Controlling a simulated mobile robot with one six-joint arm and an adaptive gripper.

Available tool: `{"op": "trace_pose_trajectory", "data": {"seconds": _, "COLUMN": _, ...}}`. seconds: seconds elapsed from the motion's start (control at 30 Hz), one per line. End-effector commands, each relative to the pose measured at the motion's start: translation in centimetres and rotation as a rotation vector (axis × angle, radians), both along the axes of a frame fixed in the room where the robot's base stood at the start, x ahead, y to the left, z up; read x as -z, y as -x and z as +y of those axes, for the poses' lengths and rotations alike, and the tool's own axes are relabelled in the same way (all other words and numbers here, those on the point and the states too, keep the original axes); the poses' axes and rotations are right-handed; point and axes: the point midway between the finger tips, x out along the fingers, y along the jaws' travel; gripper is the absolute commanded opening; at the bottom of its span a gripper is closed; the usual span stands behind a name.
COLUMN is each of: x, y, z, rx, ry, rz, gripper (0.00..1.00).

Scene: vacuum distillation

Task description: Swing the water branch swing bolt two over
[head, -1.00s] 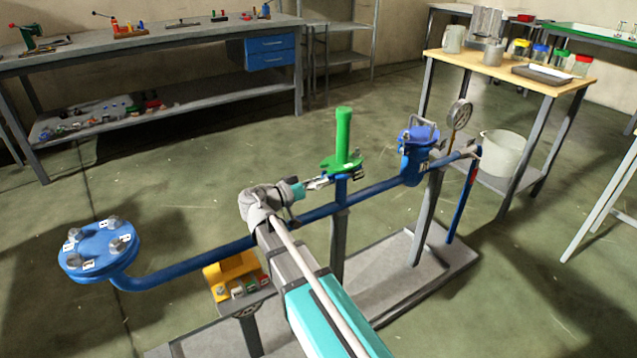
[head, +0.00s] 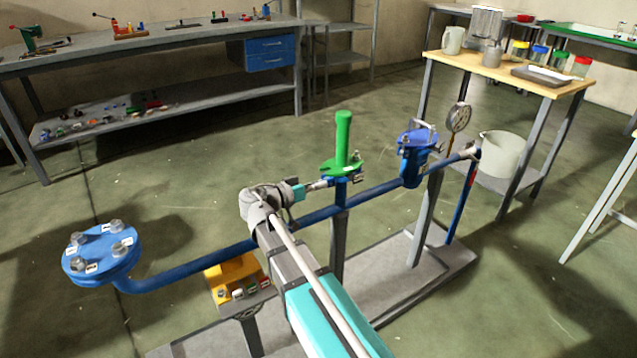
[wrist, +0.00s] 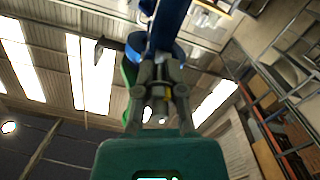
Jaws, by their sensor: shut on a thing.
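The green water branch (head: 343,138) stands upright on the blue pipe, its green flange (head: 330,169) meeting a blue seat with small metal swing bolts around the rim. My gripper (head: 322,184) reaches this joint from the left, at flange height. In the wrist view my gripper (wrist: 158,92) is seen from below, its two fingers closed around a small metal swing bolt (wrist: 158,107) under the dark blue pipe. A yellow bit shows beside the bolt. Which numbered bolt it is cannot be read, and the fingers hide part of it.
A blue lidded pot (head: 415,155) and a round gauge (head: 458,118) stand farther right on the pipe. A blue bolted flange (head: 100,255) is at the left end. A yellow block (head: 233,275) is below my arm. A wooden-topped table (head: 500,68) stands behind right.

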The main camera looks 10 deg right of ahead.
Motion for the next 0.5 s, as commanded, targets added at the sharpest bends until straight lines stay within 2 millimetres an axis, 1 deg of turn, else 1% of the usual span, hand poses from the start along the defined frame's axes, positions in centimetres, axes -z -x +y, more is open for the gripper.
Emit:
{"op": "trace_pose_trajectory", "data": {"seconds": 0.03, "x": -0.5, "y": 0.0, "z": 0.0, "rx": 0.0, "ry": -0.017, "rz": 0.005, "gripper": 0.0}}
{"op": "trace_pose_trajectory", "data": {"seconds": 0.5, "x": -1.5, "y": -0.1, "z": -0.1, "rx": 0.0, "ry": -0.251, "rz": 0.081, "gripper": 0.0}}
